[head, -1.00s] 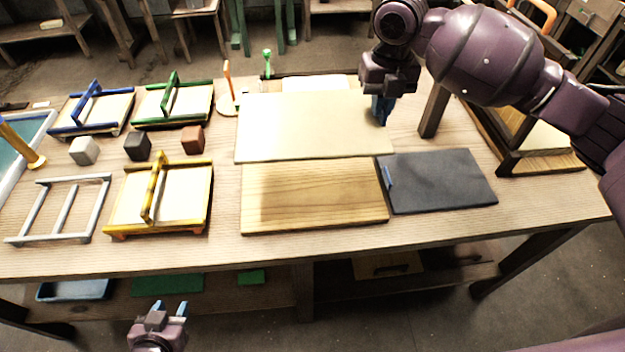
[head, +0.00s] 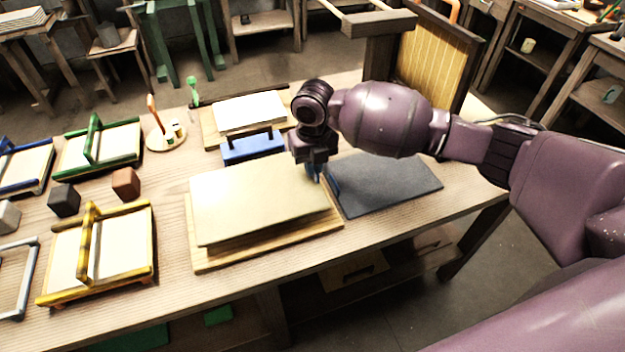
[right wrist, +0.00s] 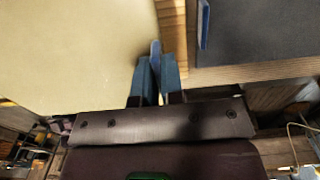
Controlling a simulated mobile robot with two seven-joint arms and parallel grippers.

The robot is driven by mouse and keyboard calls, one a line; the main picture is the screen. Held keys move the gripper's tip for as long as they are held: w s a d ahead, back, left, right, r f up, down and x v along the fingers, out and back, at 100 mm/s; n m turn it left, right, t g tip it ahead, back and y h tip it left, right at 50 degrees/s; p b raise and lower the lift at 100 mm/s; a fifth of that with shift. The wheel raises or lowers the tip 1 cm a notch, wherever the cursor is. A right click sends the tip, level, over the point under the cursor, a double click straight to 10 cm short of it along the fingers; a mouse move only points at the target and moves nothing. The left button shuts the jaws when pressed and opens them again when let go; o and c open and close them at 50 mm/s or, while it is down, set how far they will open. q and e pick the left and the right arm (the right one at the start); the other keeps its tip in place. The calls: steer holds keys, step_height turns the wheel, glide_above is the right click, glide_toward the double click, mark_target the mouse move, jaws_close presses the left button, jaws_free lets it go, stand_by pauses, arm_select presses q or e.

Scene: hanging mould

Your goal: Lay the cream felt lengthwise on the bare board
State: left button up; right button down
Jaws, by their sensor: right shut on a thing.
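The cream felt (head: 255,197) is a flat, pale sheet over the bare board (head: 290,235), whose wooden front and right margins show beyond it. A dark shadow lies under its front edge, so it looks a little raised there. My right gripper (head: 314,172) is shut on the felt's right edge at a small blue tab. In the right wrist view the felt (right wrist: 75,45) fills the left, with the blue fingers (right wrist: 157,72) at its edge and a strip of board (right wrist: 172,25) beside it. My left gripper is out of view.
A dark grey slab (head: 385,183) with a blue tab lies close right of the board. A yellow-framed tray (head: 140,257) stands to the left. Behind are a blue block (head: 252,148) and a white pad (head: 250,112). A strip of table in front of the board is clear.

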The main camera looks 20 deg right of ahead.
steer(key=shift+f+b, duration=0.4)
steer(key=shift+f, duration=2.3)
steer(key=shift+f, duration=0.1)
steer(key=c, duration=1.2)
jaws_free()
steer(key=shift+c, duration=0.2)
step_height(320, 180, up, 12)
steer(key=shift+r+p, duration=0.1)
steer(key=shift+p, duration=0.7)
